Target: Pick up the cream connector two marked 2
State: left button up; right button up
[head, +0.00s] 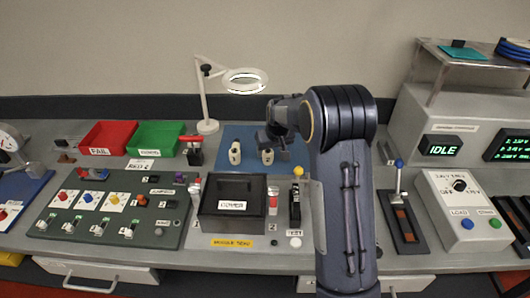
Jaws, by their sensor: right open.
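Two small cream connectors stand on the blue mat (230,133) behind the black module box. The left cream connector (235,153) is clear of my gripper. The right cream connector (267,156) is just below and beside my right gripper (268,142). Their number marks are too small to read, so I cannot tell which is marked 2. My right gripper is open, its fingers partly hidden by its own wrist and arm. I cannot tell whether it touches the connector. My left gripper is not in view.
The black box (234,191) marked POWER stands in front of the mat. A magnifier lamp (245,80) rises behind it. Red (107,136) and green (156,137) trays, a switch panel (112,212) and a lever block (404,225) flank it. My right arm hides the bench's middle right.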

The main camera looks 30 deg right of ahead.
aim_at(269, 152)
jog(key=p+x, duration=0.1)
jog(key=x, duration=0.3)
jog(key=shift+w+f, duration=0.2)
jog(key=shift+w, duration=0.05)
jog(key=shift+c, duration=0.2)
jog(key=shift+a, duration=0.1)
jog(key=c, duration=1.1)
jog(key=shift+r, duration=0.1)
